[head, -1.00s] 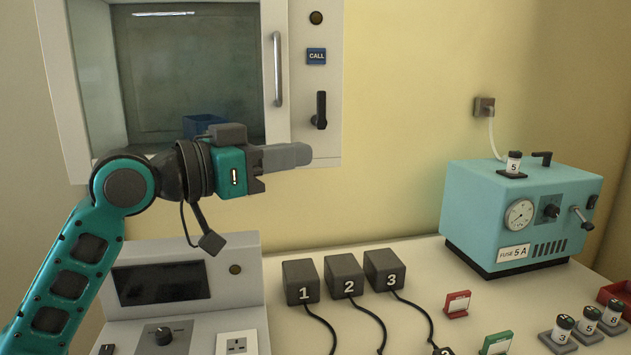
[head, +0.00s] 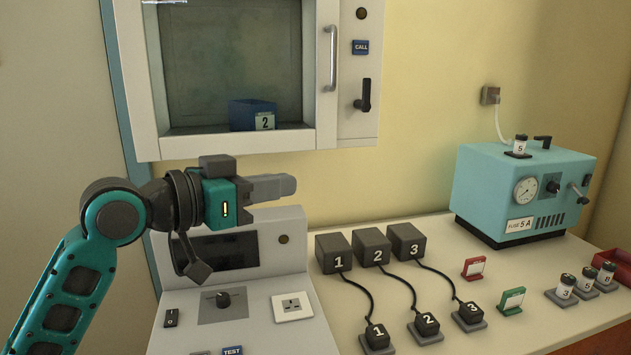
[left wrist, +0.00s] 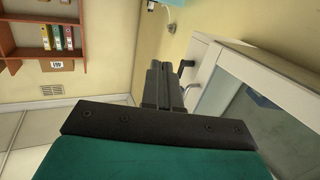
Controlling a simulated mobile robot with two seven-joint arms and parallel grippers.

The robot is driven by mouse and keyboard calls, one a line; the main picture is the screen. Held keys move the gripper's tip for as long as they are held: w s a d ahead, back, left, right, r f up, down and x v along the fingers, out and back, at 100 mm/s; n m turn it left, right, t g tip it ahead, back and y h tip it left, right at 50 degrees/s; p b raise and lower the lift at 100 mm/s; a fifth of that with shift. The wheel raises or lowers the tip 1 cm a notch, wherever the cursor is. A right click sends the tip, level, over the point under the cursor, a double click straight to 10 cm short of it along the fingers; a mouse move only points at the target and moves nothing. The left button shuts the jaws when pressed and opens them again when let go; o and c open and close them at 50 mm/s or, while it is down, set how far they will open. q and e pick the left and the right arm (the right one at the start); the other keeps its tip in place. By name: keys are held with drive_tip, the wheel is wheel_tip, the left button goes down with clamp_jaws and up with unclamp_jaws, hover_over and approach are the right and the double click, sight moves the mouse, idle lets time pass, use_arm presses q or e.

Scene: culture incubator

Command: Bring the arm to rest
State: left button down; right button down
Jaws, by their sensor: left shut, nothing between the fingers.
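My left arm comes in from the left in the head view. Its gripper (head: 268,187) is shut and empty, held in the air in front of the grey console and below the wall cabinet. The shut fingers (left wrist: 162,87) also show in the left wrist view, with nothing between them. My right gripper is in neither view.
The wall cabinet (head: 343,139) holds a blue bin (head: 250,115) marked 2 behind its window. A grey console (head: 290,335) stands below. Numbered blocks (head: 333,252) with cabled plugs (head: 377,337) sit on the bench (head: 450,340). A teal fuse box (head: 478,190) stands at right.

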use_arm(q)
drive_tip(key=s+a+f+n+g+y, duration=0.1)
drive_tip(key=s+a+f+y, duration=0.15)
drive_tip(key=f, duration=0.55)
drive_tip(key=s+a+f+n+y, duration=0.1)
drive_tip(key=s+f+n+y, duration=0.15)
drive_tip(key=f, duration=0.55)
drive_tip(key=s+a+f+n+g+y, duration=0.15)
drive_tip(key=s+f, duration=0.25)
drive_tip(key=f, duration=0.4)
drive_tip(key=s+a+f+n+g+y, duration=0.1)
drive_tip(key=s+a+f+g+y, duration=0.1)
drive_tip(key=s+a+f, duration=0.3)
drive_tip(key=s+a+f+n+g+y, duration=0.15)
drive_tip(key=s+f, duration=0.25)
drive_tip(key=s, duration=0.4)
drive_tip(key=s+a+f+n+g+y, duration=0.1)
drive_tip(key=s+a+f+y, duration=0.25)
drive_tip(key=s, duration=0.25)
drive_tip(key=w+d+f+m+t+h, duration=0.1)
drive_tip(key=w+d+f+t+h, duration=0.1)
drive_tip(key=w+f+t, duration=0.5)
drive_tip(key=shift+w+d+f, duration=0.4)
drive_tip(key=shift+d+f, duration=0.2)
drive_tip(key=shift+f, duration=0.55)
